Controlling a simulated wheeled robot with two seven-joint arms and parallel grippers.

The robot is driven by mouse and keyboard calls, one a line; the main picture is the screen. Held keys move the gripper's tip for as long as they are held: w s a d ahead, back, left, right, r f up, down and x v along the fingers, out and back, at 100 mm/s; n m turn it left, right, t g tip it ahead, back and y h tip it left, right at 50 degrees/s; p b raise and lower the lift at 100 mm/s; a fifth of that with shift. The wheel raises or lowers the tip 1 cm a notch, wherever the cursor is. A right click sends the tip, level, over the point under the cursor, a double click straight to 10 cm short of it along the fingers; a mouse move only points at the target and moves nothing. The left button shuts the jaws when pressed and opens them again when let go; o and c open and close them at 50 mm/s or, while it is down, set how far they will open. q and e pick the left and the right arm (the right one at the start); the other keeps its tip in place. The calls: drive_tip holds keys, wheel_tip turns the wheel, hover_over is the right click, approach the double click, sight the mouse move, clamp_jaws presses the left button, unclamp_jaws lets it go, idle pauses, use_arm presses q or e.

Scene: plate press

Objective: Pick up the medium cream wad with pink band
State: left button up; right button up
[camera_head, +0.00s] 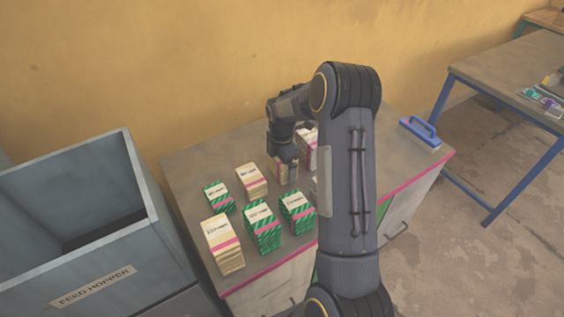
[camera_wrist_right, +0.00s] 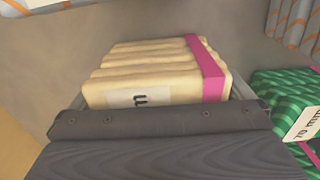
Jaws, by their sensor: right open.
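A medium cream wad with a pink band (camera_head: 251,181) lies on the grey table, in the back row left of my right gripper. In the right wrist view a cream wad with a pink band (camera_wrist_right: 155,72) fills the middle, just beyond the dark edge of my gripper; its white label is partly covered. My right gripper (camera_head: 284,160) is open, pointing down over the back of the table. I cannot tell whether the wad is between the fingers. A taller cream wad with a pink band (camera_head: 224,246) stands at the front left. My left gripper is not in view.
Green striped wads with white labels (camera_head: 263,228) stand close by; one shows in the right wrist view (camera_wrist_right: 283,98). Other striped wads (camera_head: 308,152) stand near my gripper. A grey feed hopper (camera_head: 100,240) is at the left. A blue-handled object (camera_head: 421,132) lies at the table's right end.

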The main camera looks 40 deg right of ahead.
sight(281, 166)
drive_tip(key=c, duration=0.7)
drive_tip(key=shift+c, duration=0.2)
drive_tip(key=shift+r, duration=0.1)
drive_tip(key=shift+r+b, duration=0.3)
drive_tip(key=shift+r, duration=0.3)
drive_tip(key=s+a+r, duration=0.1)
drive_tip(key=r, duration=0.1)
drive_tip(key=s+a+r+b, duration=0.1)
drive_tip(key=r, duration=0.2)
drive_tip(key=s+a+r, duration=0.1)
drive_tip(key=s+r, duration=0.1)
drive_tip(key=r, duration=0.1)
drive_tip(key=shift+a, duration=0.2)
drive_tip(key=s+a+r+b, duration=0.1)
drive_tip(key=s+a+r, duration=0.2)
drive_tip(key=s+a, duration=0.2)
drive_tip(key=shift+s+a+r, duration=0.3)
drive_tip(key=shift+s, duration=0.6)
